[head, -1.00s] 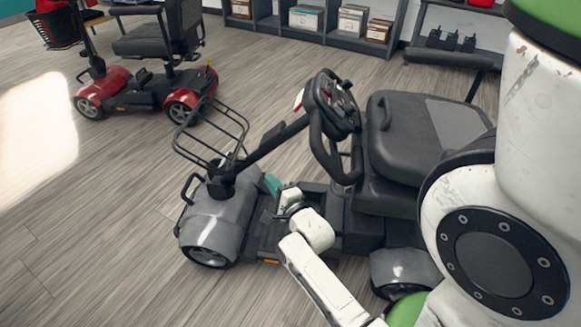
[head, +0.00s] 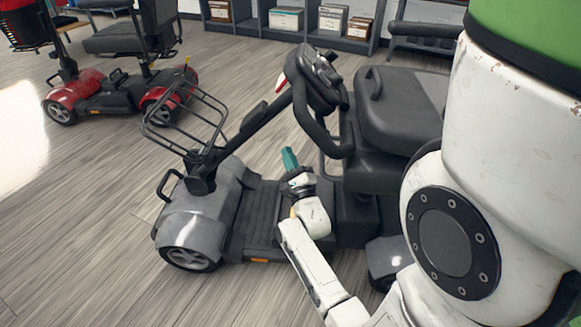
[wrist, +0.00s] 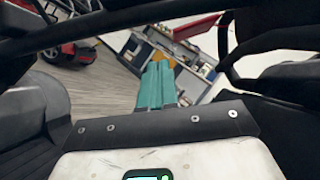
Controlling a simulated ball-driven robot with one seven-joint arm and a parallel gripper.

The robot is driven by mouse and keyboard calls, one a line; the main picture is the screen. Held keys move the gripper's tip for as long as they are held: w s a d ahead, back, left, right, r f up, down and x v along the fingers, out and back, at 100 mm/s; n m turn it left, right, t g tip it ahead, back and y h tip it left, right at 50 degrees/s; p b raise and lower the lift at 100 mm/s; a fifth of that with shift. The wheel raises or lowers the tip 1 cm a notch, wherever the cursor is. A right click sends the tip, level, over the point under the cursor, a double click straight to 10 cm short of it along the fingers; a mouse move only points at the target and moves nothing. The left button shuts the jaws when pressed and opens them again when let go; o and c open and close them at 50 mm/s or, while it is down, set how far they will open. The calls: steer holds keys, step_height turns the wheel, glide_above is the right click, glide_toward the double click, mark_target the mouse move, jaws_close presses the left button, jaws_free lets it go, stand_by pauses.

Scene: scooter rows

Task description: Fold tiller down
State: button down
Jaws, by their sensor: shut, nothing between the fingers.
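The grey mobility scooter (head: 196,212) stands in front of me with its front end to the left. Its black tiller (head: 255,128) leans up and back toward the seat. The tiller's head with the looped handlebar (head: 318,80) is at the top, close to the seat. My gripper (head: 289,158) has teal fingers and is shut and empty. It is above the footwell, below the handlebar and in front of the seat. In the wrist view my gripper (wrist: 158,84) points away, with dark scooter parts above and at both sides.
The black seat (head: 400,105) stands right of the tiller. A wire basket (head: 188,118) is on the scooter's front. A red scooter (head: 110,92) is at the back left. Shelves with boxes (head: 333,20) line the back wall. Open wooden floor lies to the left.

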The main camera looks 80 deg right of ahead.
mark_target(267, 122)
steer(key=w+d+r, duration=0.4)
steer(key=w, duration=0.1)
steer(key=shift+d+r, duration=0.25)
steer(key=shift+r, duration=0.1)
steer(key=shift+w+a+r+n+p, duration=0.1)
steer(key=shift+w+r+n+p, duration=0.3)
steer(key=shift+w+r+p, duration=0.4)
steer(key=shift+s, duration=0.15)
steer(key=shift+f, duration=0.1)
